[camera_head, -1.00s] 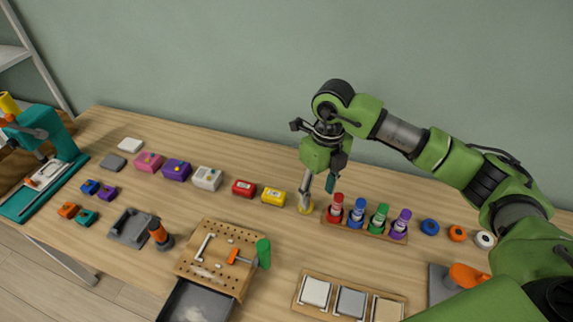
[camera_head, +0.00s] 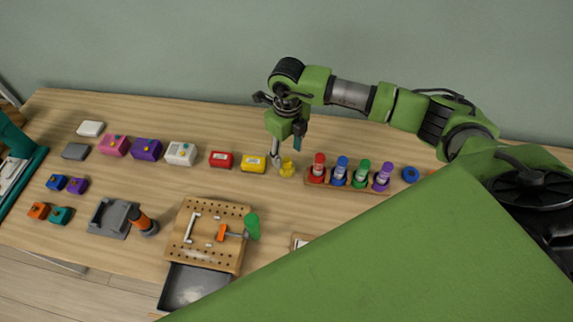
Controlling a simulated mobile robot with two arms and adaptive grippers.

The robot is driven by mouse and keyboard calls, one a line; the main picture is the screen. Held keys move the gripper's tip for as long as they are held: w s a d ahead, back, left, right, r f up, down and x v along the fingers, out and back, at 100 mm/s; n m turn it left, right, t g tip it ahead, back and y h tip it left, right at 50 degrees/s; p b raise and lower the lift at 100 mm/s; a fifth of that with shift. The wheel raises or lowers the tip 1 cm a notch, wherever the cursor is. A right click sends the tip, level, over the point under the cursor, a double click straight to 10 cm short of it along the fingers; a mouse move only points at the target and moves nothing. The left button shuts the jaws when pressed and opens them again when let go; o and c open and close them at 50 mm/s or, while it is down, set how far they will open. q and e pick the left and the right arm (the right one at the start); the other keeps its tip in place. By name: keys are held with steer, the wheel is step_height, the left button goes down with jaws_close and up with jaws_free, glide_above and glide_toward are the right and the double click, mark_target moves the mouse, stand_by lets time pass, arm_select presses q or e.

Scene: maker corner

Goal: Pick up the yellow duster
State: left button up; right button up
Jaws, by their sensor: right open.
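The yellow duster (camera_head: 287,168) is a small yellow piece on the wooden table, between the yellow box (camera_head: 253,164) and the rack of coloured bottles. My right gripper (camera_head: 286,154) points down at it, with its fingers apart. One pale finger comes down close to the duster's left side; the other, darker finger is higher and to the right. Whether a finger touches the duster I cannot tell. My left gripper is not in view.
The bottle rack (camera_head: 316,184) stands close on the right of the duster. A red box (camera_head: 220,159) and further boxes line up to the left. A pegboard (camera_head: 183,247) with tools is in front. My own green arm part covers the lower right.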

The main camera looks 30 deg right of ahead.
mark_target(287, 160)
steer(key=f, duration=0.2)
steer(key=f+p, duration=0.1)
steer(key=shift+s+a+f, duration=0.2)
steer(key=shift+f, duration=0.65)
steer(key=c, duration=1.1)
steer(key=shift+w+r, duration=0.1)
steer(key=shift+r, duration=0.05)
